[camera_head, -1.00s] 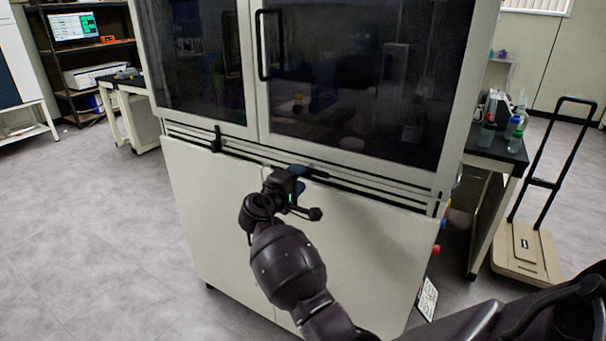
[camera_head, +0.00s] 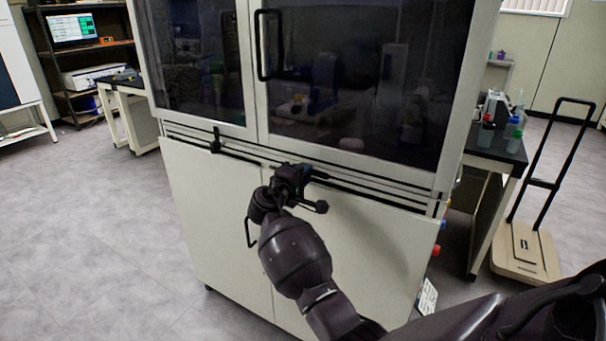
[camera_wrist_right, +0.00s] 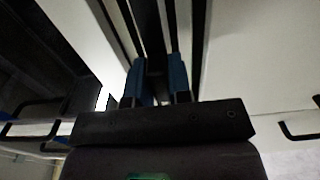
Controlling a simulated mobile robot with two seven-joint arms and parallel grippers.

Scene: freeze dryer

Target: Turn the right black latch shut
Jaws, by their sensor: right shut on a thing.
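The freeze dryer (camera_head: 350,248) is a tall white cabinet with dark glass doors above and plain panels below. My right gripper (camera_head: 300,170) is at the slotted rail under the doors, shut on the right black latch, which it mostly hides. In the right wrist view, the blue fingertips of my right gripper (camera_wrist_right: 157,78) stand either side of a dark narrow piece, the right black latch (camera_wrist_right: 154,62). The latch's exact angle cannot be told. The left black latch (camera_head: 215,141) stands upright on the same rail to the left. My left gripper is not in view.
A black door handle (camera_head: 262,45) sticks out above my right gripper. A side table (camera_head: 498,148) with bottles stands at the right, beside a cart (camera_head: 525,252). Shelves (camera_head: 90,60) stand at the far left. The floor (camera_head: 90,240) at the left is clear.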

